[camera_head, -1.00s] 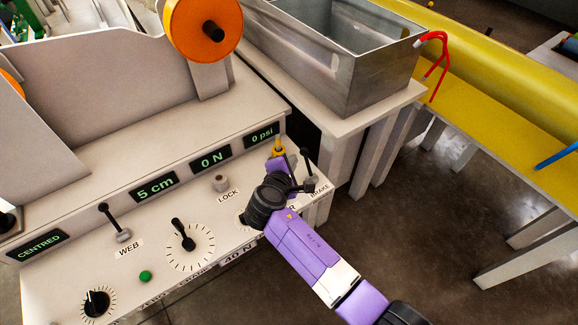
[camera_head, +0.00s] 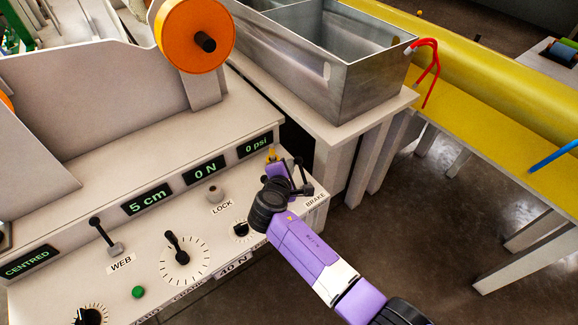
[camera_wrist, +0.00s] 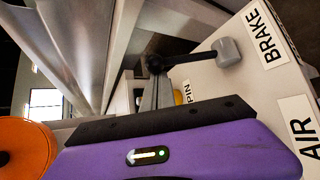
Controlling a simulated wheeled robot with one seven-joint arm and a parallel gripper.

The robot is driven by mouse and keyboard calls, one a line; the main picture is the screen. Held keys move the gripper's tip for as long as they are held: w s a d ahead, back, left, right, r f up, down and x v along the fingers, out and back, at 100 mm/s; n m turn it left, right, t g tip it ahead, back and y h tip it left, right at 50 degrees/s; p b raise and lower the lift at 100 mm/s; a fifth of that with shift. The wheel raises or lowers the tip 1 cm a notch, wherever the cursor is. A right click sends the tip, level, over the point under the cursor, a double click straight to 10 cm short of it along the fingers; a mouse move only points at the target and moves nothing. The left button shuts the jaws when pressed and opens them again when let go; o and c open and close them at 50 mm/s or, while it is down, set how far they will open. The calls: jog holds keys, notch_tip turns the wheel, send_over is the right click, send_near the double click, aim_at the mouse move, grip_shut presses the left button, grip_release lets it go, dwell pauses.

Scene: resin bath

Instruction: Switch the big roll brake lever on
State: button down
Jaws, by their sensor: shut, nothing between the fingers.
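The brake lever has a grey base (camera_head: 307,189) beside the BRAKE label at the right end of the white control panel. Its black arm rises from the base in the head view. The wrist view shows the grey base (camera_wrist: 228,52) and a black rod running left to a dark ball (camera_wrist: 155,63). My gripper (camera_wrist: 154,94) is shut and empty, with its grey fingertips close to that ball; I cannot tell whether they touch. In the head view, my purple gripper is just left of the lever, its fingertips hard to make out.
A yellow knob (camera_head: 271,154), the WEB lever (camera_head: 106,237), a LOCK knob (camera_head: 214,193) and dials share the panel (camera_head: 60,290). Behind stand an orange roll (camera_head: 187,35) and a metal tank (camera_head: 372,85).

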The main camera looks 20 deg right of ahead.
jog(key=shift+s+d, duration=0.1)
jog(key=shift+s, duration=0.1)
jog(key=s+t+b, duration=0.1)
jog(key=b, duration=0.1)
jog(key=m+t+b, duration=0.1)
jog(key=b, duration=0.1)
jog(key=shift+s+d+r, duration=0.1)
jog(key=shift+s+d, duration=0.2)
jog(key=shift+s, duration=0.05)
jog(key=s+m+t+b, duration=0.1)
jog(key=s+b, duration=0.1)
jog(key=b, duration=0.5)
jog(key=s+d+m+t+h+b, duration=0.1)
jog(key=s+m+t+b, duration=0.1)
jog(key=b, duration=0.5)
jog(key=shift+s+d+m+t+b, duration=0.15)
jog(key=shift+d+m+t+b, duration=0.05)
jog(key=shift+m+t+b, duration=0.1)
jog(key=s+m+t+h+b, duration=0.1)
jog(key=b, duration=0.4)
jog(key=s+m+b, duration=0.1)
jog(key=b, duration=0.4)
jog(key=shift+s+d+t+h, duration=0.1)
jog(key=shift+d+t+h, duration=0.25)
jog(key=shift+t+h, duration=0.05)
jog(key=shift+s+m+b, duration=0.3)
jog(key=shift+m+b, duration=0.2)
jog(key=shift+b, duration=0.75)
